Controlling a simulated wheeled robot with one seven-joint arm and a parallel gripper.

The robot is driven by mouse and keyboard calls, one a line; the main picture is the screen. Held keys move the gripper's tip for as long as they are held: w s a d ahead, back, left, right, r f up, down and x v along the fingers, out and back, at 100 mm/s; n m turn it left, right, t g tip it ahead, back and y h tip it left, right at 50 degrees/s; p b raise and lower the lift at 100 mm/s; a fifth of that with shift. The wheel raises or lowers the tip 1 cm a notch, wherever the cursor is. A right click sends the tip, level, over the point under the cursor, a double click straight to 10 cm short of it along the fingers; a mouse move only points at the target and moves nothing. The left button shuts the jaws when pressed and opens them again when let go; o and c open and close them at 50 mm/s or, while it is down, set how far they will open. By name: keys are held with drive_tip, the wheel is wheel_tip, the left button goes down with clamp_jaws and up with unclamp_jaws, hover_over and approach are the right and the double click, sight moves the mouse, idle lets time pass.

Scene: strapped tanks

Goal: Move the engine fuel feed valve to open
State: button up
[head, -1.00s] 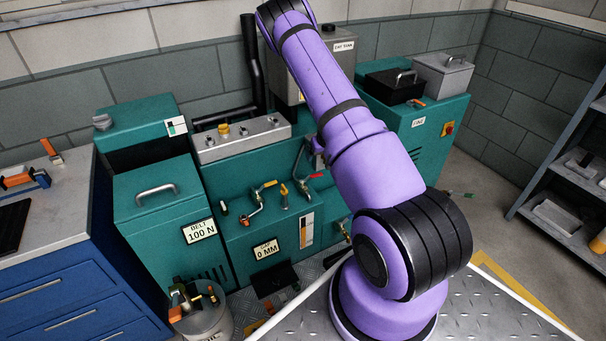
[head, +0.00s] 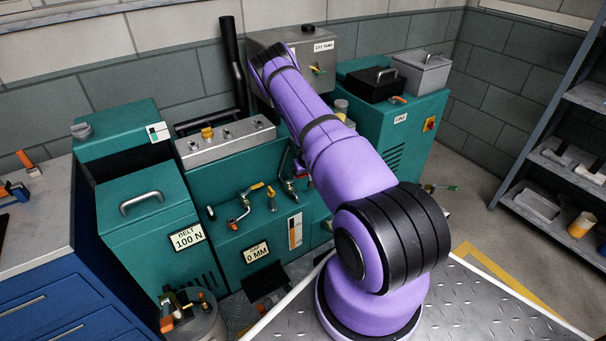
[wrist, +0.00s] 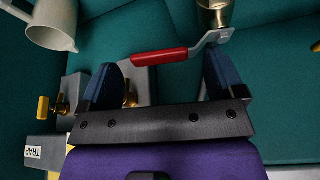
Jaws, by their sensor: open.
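A lever with a red handle (wrist: 160,57) shows in the wrist view, its bent metal arm joined to a brass-coloured valve body (wrist: 214,14) at the top. No label shows on it, so I cannot tell for sure that it is the engine fuel feed valve. My gripper (wrist: 161,72) is open, its blue fingers apart on either side of the red handle's span. The handle lies across the gap near the fingertips; contact is not clear.
A tank labelled day tank (head: 287,72) stands behind, with a small valve (head: 318,69) on its front.

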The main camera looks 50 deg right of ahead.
drive_tip(key=shift+w+f, duration=0.1)
drive_tip(key=shift+f, duration=0.25)
drive_tip(key=shift+c, duration=0.4)
drive_tip(key=c, duration=1.2)
